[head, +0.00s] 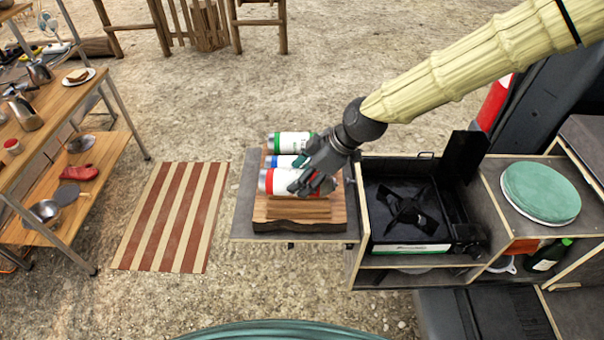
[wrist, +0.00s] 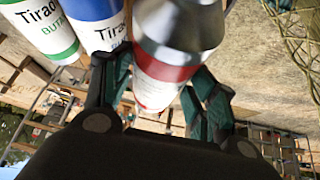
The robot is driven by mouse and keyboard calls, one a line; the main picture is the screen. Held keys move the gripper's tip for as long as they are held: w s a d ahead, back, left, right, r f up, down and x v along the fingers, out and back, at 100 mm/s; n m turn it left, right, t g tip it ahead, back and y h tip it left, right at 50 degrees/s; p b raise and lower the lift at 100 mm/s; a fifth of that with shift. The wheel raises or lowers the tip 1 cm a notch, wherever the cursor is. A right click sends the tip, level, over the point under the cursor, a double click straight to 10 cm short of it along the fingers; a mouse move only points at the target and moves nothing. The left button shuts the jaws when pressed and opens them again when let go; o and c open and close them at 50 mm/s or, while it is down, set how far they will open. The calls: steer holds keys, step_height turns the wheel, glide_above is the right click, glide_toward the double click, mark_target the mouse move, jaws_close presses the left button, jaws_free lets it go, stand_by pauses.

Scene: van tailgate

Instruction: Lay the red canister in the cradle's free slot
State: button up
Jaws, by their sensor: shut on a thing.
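The red canister (head: 270,181), white with a red band, lies on its side between the fingers of my gripper (head: 316,182). The wrist view shows the red-banded canister (wrist: 170,72) with a finger on each side. It is over the front part of the wooden cradle (head: 300,212); I cannot tell whether it touches the wood. The blue canister (head: 283,161) lies just behind it, partly hidden by my gripper, and the green canister (head: 290,141) lies at the back. In the wrist view the blue (wrist: 95,22) and green (wrist: 40,27) ones are side by side at left.
The cradle stands on a grey shelf (head: 243,205) with an open edge at left. A black stove (head: 407,205) in a wooden box is close on the right. A striped mat (head: 175,215) lies on the ground, and a wooden rack (head: 85,150) stands far left.

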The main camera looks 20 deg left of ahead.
steer(key=shift+f, duration=0.25)
steer(key=shift+s+f+b, duration=0.25)
steer(key=shift+s+b, duration=0.2)
steer(key=shift+s, duration=0.15)
steer(key=shift+w+f+b, duration=0.3)
steer(key=shift+w+f, duration=0.1)
steer(key=shift+f, duration=0.4)
steer(key=shift+s+f+b, duration=0.25)
steer(key=shift+f+b, duration=0.05)
steer(key=shift+f, duration=0.05)
steer(key=shift+w+f, duration=0.2)
steer(key=shift+f, duration=0.15)
steer(key=shift+s, duration=0.1)
steer(key=o, duration=1.3)
